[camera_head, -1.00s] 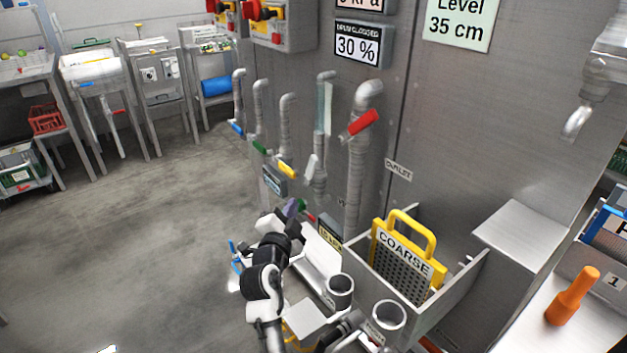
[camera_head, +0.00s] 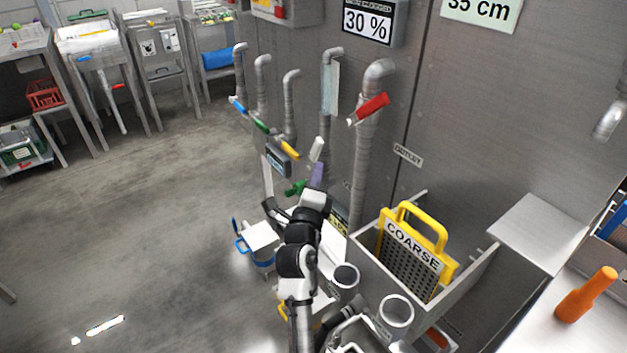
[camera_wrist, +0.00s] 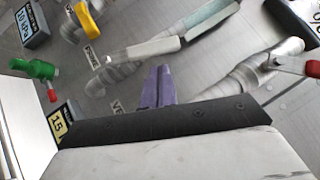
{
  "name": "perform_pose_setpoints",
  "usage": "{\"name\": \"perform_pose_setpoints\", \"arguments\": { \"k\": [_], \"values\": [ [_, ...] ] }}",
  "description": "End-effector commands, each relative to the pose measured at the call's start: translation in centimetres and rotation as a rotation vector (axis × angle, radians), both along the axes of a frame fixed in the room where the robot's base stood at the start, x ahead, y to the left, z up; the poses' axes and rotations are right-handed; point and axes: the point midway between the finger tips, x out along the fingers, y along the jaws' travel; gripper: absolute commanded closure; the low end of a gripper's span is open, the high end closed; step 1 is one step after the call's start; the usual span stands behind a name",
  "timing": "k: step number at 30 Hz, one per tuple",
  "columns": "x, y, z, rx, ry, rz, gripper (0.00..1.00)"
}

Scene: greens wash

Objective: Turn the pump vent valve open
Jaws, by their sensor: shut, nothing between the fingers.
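A pipe (camera_head: 327,120) with a pale strip along it carries a white lever handle (camera_head: 317,149). The white handle (camera_wrist: 153,48) also shows there, lying across the pipe's lower end. My gripper (camera_head: 318,172) has purple fingers, shut and empty, just below the handle in the head view. In the wrist view my gripper (camera_wrist: 160,82) points up towards the handle; I cannot tell whether they touch.
A red-handled valve (camera_head: 372,107) is on the thicker pipe to the right. Blue (camera_head: 239,106), green (camera_head: 261,126) and yellow (camera_head: 289,149) handles are to the left. A bin (camera_head: 460,290) holds the yellow "COARSE" screen (camera_head: 412,247).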

Motion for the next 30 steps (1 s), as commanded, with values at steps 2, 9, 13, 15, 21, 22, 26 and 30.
{"name": "perform_pose_setpoints", "arguments": {
  "k": [2,9,13,15,21,22,26,30],
  "values": [
    [1.2,-0.3,0.7,0.001,0.0,-0.002,1.0],
    [2.8,-0.6,0.9,0.0,0.0,-0.001,1.0],
    [2.9,-0.6,0.8,0.0,0.0,0.0,1.0],
    [2.9,-0.6,0.7,0.0,0.0,0.0,1.0],
    [2.9,-0.6,1.0,-0.006,0.007,-0.001,1.0],
    [3.0,-0.5,1.2,-0.009,0.013,-0.002,1.0],
    [3.3,-0.3,2.0,-0.04,0.06,-0.002,1.0],
    [3.8,0.0,2.8,-0.098,0.138,-0.002,1.0]
  ]
}}
